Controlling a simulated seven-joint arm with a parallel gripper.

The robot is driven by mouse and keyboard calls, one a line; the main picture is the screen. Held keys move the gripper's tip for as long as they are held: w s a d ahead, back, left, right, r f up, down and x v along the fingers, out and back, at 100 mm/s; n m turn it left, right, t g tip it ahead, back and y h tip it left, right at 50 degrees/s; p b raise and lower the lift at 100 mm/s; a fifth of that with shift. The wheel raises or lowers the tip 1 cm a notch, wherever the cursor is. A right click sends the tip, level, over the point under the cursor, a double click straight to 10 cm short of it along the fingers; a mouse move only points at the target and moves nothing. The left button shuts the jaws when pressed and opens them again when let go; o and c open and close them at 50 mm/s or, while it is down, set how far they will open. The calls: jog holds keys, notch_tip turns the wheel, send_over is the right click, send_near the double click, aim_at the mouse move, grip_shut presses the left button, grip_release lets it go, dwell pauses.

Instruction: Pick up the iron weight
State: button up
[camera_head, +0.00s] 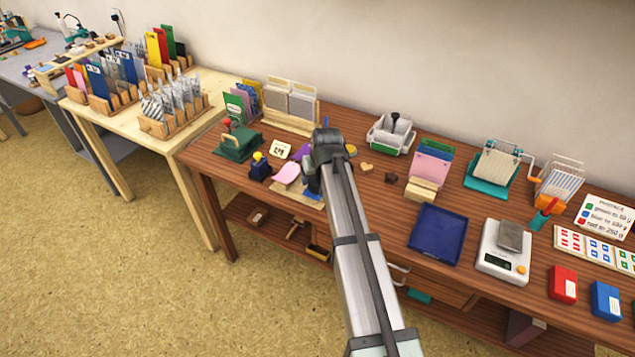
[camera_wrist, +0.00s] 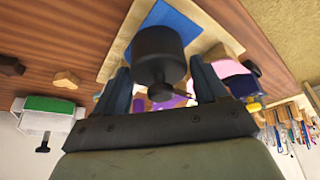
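The iron weight (camera_wrist: 159,52) is a dark grey cylinder with a small knob on a short neck. In the wrist view it lies between my gripper's two fingers, its knob towards the palm. My gripper (camera_wrist: 161,78) is open around it, one finger on each side, with only slim gaps showing; contact is not clear. In the head view my gripper (camera_head: 312,182) is low over a pale wooden board (camera_head: 287,186) with a blue sheet (camera_head: 312,196). I cannot make out the weight there, as my arm and gripper cover that spot.
Left of my gripper are a small dark blue stamp (camera_head: 260,170), a pink sheet (camera_head: 287,173) and a green press (camera_head: 238,143). To the right are a wooden heart (camera_head: 366,167), a blue tray (camera_head: 435,234) and a scale (camera_head: 491,262) bearing a grey block (camera_head: 510,235).

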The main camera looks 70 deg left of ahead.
grip_shut()
dwell(0.5)
